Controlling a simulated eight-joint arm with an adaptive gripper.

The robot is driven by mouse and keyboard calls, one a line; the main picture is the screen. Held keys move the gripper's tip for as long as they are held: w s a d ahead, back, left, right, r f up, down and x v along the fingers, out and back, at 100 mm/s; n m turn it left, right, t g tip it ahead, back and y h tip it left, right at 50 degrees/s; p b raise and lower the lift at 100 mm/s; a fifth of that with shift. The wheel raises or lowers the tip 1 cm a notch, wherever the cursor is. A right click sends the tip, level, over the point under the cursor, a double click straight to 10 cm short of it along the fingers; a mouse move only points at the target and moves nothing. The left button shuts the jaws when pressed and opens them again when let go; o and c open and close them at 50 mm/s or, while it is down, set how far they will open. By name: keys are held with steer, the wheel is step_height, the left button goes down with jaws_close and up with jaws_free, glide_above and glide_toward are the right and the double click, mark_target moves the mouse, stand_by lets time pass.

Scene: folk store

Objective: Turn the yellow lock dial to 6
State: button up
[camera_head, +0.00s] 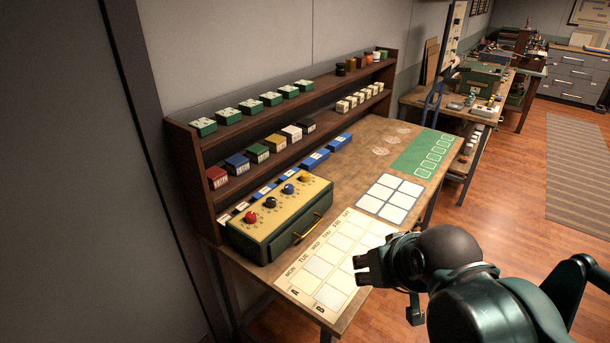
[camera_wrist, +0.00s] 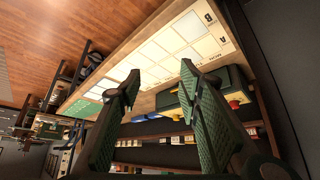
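A dark green lock box (camera_head: 290,240) with a yellow top stands on the workbench. Four dials run in a row on its top: red (camera_head: 250,217), black (camera_head: 270,202), blue (camera_head: 288,189) and the yellow dial (camera_head: 304,178) at the far right end. The numbers on the dials are too small to read. My gripper (camera_head: 360,269) is in the air over the front edge of the bench, right of the box and apart from it. In the wrist view my gripper (camera_wrist: 160,72) is open and empty, with part of the box (camera_wrist: 238,80) beyond the right finger.
A weekday chart (camera_head: 322,262), a white grid (camera_head: 390,198) and a green mat (camera_head: 428,152) lie flat on the bench.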

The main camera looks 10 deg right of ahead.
steer(key=w+a+r+n+g+p, duration=0.25)
steer(key=w+r+p, duration=0.35)
steer(key=w, duration=0.6)
steer(key=w+a+r+n+g+p, duration=0.1)
steer(key=w+r+n+p, duration=0.45)
steer(key=w, duration=0.75)
steer(key=n+g+p, duration=0.4)
steer(key=n+p, duration=0.2)
steer(key=p, duration=0.2)
glide_above(305, 174)
steer(key=shift+w+f, duration=0.2)
steer(key=shift+f, duration=4.65)
steer(key=shift+f, duration=0.1)
steer(key=shift+s+f+p, duration=0.15)
steer(key=shift+f+p, duration=0.3)
steer(key=shift+f, duration=3.35)
